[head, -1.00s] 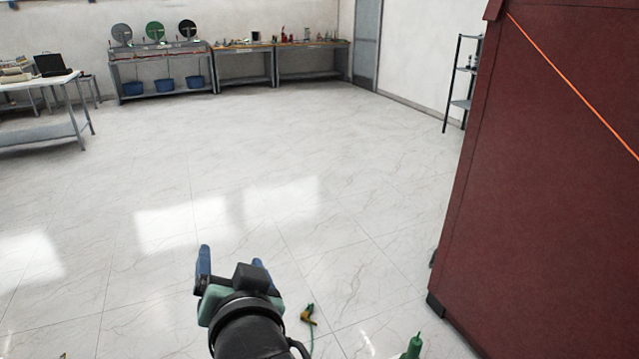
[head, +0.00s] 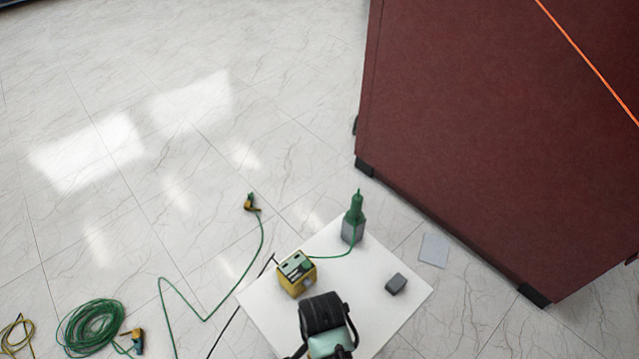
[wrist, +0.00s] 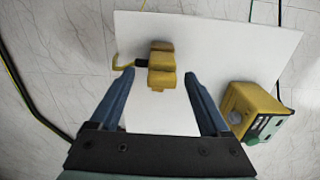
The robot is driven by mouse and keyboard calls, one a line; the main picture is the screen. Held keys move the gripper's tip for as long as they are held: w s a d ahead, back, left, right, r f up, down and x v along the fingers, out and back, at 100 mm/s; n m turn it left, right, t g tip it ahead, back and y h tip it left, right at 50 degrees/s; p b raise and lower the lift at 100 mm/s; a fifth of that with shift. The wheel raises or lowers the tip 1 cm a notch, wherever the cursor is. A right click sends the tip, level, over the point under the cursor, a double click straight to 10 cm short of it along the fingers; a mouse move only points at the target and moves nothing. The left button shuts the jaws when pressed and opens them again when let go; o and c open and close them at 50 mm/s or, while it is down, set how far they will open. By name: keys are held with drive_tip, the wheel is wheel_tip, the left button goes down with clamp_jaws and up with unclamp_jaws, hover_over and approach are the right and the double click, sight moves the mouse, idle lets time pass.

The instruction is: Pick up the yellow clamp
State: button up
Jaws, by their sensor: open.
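A yellow clamp (wrist: 161,67) lies on a white board (wrist: 226,38) in the wrist view, with a yellow lead curling off its left side. My gripper (wrist: 158,80) is open above the board, its two blue fingers on either side of the clamp's near end in the picture. I cannot tell how high the fingertips are above it. Two other yellow clamps lie on the floor there, one on a green cable (head: 250,203) and one by a green coil (head: 135,337).
A yellow instrument box (wrist: 252,110) sits right of my gripper in the wrist view, and on the board (head: 412,292) in the head view (head: 296,275). A green-topped bottle-like piece (head: 353,220) and a small grey block (head: 396,284) are also there. A large red cabinet (head: 470,130) stands right.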

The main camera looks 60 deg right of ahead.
drive_tip(key=shift+w+a+f, duration=0.1)
drive_tip(key=shift+a+f, duration=0.05)
drive_tip(key=shift+f, duration=2.75)
drive_tip(key=shift+c, duration=0.3)
drive_tip(key=shift+r, duration=0.1)
clamp_jaws()
